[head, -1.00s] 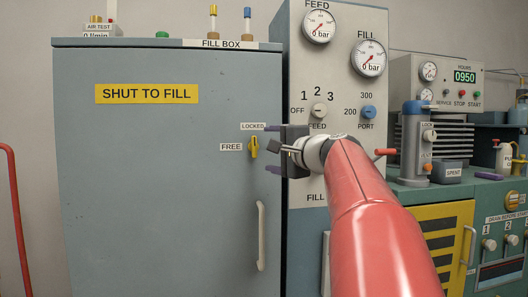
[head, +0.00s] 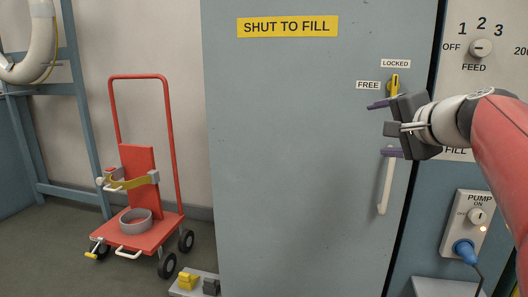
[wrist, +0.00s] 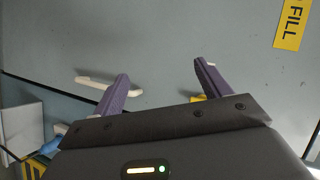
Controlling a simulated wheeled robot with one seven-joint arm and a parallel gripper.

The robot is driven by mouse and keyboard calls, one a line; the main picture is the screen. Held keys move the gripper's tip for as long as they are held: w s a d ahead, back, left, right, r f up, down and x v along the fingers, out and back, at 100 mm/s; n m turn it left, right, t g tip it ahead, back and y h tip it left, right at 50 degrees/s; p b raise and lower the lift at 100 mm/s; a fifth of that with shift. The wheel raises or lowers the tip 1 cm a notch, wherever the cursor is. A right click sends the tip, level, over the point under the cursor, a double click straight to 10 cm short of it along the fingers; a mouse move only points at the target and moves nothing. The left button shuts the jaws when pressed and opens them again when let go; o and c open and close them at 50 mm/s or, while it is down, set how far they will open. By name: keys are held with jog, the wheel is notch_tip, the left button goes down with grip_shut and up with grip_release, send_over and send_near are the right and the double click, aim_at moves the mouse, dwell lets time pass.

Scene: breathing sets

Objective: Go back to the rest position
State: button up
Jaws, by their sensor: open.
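My gripper (head: 383,128) is open and empty at the right of the head view, in front of the grey fill box door (head: 300,150). Its two purple fingers also show apart in the wrist view (wrist: 162,72). The yellow latch knob (head: 394,85) stands upright just above the upper finger, its tip towards the LOCKED label (head: 396,63). The FREE label (head: 368,85) is to its left. The pale door handle (head: 386,182) is below the gripper, partly hidden at its top. The door looks shut.
A red cart (head: 140,228) with a grey ring stands on the floor at left. A low grey item with yellow and dark blocks (head: 195,283) lies by the door's foot. The pump switch (head: 478,216) with a blue plug is at right. Open floor shows at far left.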

jog(key=s+a+f+n+g+p, duration=0.3)
jog(key=s+a+f+n+g, duration=0.15)
jog(key=s+a+f, duration=0.3)
jog(key=s+a+f+n+g+h+p, duration=0.3)
jog(key=s+f+n, duration=0.5)
jog(key=s+f, duration=0.6)
jog(key=shift+s+g+p, duration=0.3)
jog(key=shift+s+g, duration=0.15)
jog(key=shift+s, duration=0.55)
jog(key=shift+a, duration=0.1)
